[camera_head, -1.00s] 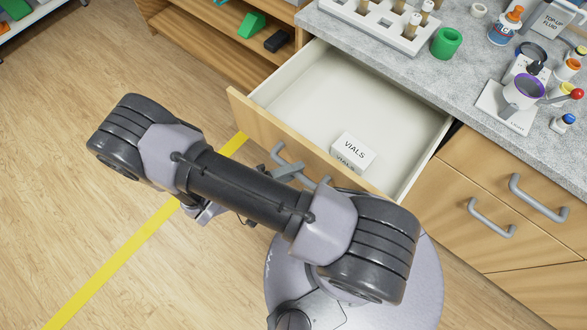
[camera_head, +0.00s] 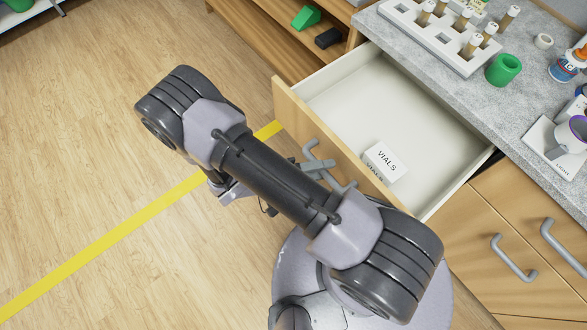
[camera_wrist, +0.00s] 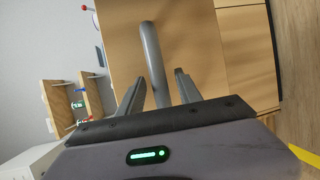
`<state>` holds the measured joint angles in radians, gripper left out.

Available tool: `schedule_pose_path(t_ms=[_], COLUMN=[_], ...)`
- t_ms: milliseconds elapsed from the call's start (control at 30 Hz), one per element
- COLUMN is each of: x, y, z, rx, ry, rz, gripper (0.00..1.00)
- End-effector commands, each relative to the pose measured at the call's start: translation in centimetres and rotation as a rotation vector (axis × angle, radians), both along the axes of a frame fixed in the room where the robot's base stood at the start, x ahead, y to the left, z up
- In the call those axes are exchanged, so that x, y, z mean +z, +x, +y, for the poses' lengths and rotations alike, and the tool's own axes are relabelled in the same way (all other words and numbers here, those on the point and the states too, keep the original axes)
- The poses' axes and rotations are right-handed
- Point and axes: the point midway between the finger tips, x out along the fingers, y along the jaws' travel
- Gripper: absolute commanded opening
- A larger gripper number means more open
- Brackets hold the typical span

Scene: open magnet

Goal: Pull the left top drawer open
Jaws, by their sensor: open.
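The left top drawer (camera_head: 345,95) stands open, with its pale interior showing and a white box marked VIALS (camera_head: 384,161) inside at the front. Its wooden front (camera_head: 290,115) bears a grey bar handle (camera_head: 309,150), partly hidden by my arm in the head view. In the wrist view my gripper (camera_wrist: 157,85) is open, one finger on each side of the handle (camera_wrist: 153,55). A gap shows between the bar and each finger, so it is not clamped. My gripper also shows partly in the head view (camera_head: 318,168).
The grey counter (camera_head: 440,95) above holds a white vial rack (camera_head: 445,40), a green cup (camera_head: 503,69) and other bottles. Closed drawers with handles (camera_head: 513,258) lie to the right. A wooden shelf (camera_head: 260,35) stands behind. The floor at left is clear, crossed by yellow tape (camera_head: 130,233).

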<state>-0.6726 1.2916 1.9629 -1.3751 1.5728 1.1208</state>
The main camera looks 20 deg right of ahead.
Motion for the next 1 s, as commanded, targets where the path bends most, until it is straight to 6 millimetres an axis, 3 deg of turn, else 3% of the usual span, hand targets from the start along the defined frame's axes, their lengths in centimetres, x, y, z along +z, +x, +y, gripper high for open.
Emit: schedule_pose_path(t_ms=[167, 633, 800, 1000], x=[0.5, 2.8, 3.1, 3.2], y=[0.1, 0.1, 0.1, 0.1], z=[2.0, 14.5, 16.7, 17.1], rx=[0.004, 0.002, 0.002, 0.000], ry=[0.001, 0.003, 0.001, 0.000], rz=[-0.003, -0.002, -0.001, 0.000], gripper=[0.41, 0.41, 0.41, 0.41])
